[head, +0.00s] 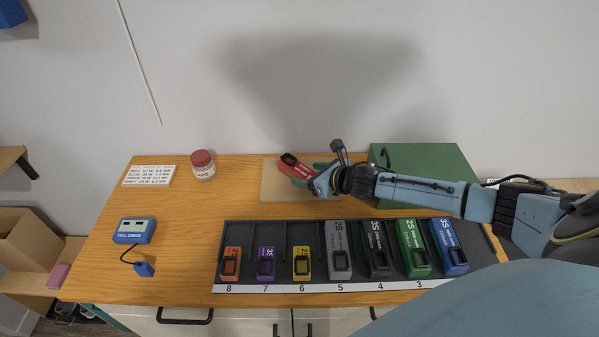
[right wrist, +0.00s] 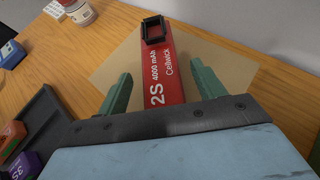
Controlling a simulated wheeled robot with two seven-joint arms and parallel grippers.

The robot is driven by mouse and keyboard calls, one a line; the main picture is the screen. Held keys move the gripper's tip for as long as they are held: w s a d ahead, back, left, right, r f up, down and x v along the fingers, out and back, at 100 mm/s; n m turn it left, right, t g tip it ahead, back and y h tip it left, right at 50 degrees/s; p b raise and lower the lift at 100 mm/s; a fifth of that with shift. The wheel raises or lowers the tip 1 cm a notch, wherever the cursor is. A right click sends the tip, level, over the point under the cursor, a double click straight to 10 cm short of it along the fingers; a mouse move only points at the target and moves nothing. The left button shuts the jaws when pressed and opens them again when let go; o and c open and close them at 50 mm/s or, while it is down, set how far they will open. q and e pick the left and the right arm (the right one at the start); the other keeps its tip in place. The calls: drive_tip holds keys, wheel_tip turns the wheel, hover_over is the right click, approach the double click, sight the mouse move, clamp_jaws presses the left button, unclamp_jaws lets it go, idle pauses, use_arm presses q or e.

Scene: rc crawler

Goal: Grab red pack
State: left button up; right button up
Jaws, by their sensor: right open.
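The red pack (head: 296,166) lies on a tan mat (head: 277,190) at the back middle of the wooden table. In the right wrist view the red pack (right wrist: 167,68) shows its "2S 4000 mAh Cellwick" label and a black connector at its far end. My right gripper (head: 299,175) is at the pack. In the right wrist view its two green fingers (right wrist: 160,88) are open, one on each side of the pack, with a gap on both sides. The pack's near end is hidden by the gripper body. My left gripper is not in view.
A dark rack (head: 318,233) at the front holds several coloured packs above numbered labels. A green box (head: 425,160) stands behind my right forearm. A red-lidded jar (head: 203,167), a white card (head: 149,176) and a blue cell checker (head: 134,231) are on the left.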

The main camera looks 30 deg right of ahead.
sight(307, 174)
drive_tip(key=shift+x, duration=1.6)
drive_tip(key=shift+c, duration=0.5)
